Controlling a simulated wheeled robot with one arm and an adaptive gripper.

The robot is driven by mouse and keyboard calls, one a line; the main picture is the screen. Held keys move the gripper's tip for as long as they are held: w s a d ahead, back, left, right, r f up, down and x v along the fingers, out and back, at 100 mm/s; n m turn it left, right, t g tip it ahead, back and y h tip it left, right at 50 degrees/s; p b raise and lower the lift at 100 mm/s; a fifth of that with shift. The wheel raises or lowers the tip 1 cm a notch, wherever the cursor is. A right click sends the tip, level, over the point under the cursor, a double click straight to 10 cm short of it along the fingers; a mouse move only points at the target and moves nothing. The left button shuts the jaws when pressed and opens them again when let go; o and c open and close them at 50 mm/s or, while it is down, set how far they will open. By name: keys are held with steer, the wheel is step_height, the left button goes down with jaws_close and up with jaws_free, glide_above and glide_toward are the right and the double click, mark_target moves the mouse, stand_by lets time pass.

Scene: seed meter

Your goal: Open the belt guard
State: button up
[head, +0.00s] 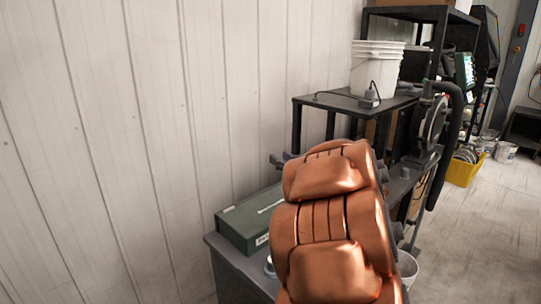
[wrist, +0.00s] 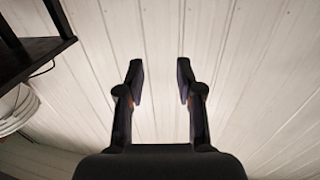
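My gripper (wrist: 160,66) is open in the wrist view, its two dark fingers well apart with nothing between them. It faces the white panelled wall. In the head view my copper-coloured arm fills the lower middle and hides part of the bench; the gripper cannot be clearly made out there. I cannot identify the belt guard with certainty in either view. A dark machine with a round disc (head: 432,124) and a thick black hose stands at the right behind my arm, partly hidden.
A green case (head: 252,221) lies on the grey bench (head: 228,262) along the wall (head: 130,120). White buckets (head: 375,75) stand on a black shelf (head: 330,102). The shelf's dark edge (wrist: 45,50) is at the wrist view's left. A yellow crate (head: 462,170) and open floor (head: 480,240) are at right.

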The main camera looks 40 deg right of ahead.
steer(key=w, duration=0.6)
steer(key=shift+w+d, duration=0.2)
steer(key=shift+w, duration=0.05)
steer(key=shift+c, duration=0.3)
jaws_close()
steer(key=c, duration=0.6)
jaws_free()
steer(key=o, duration=0.7)
steer(key=shift+c, duration=0.2)
steer(key=shift+s, duration=0.15)
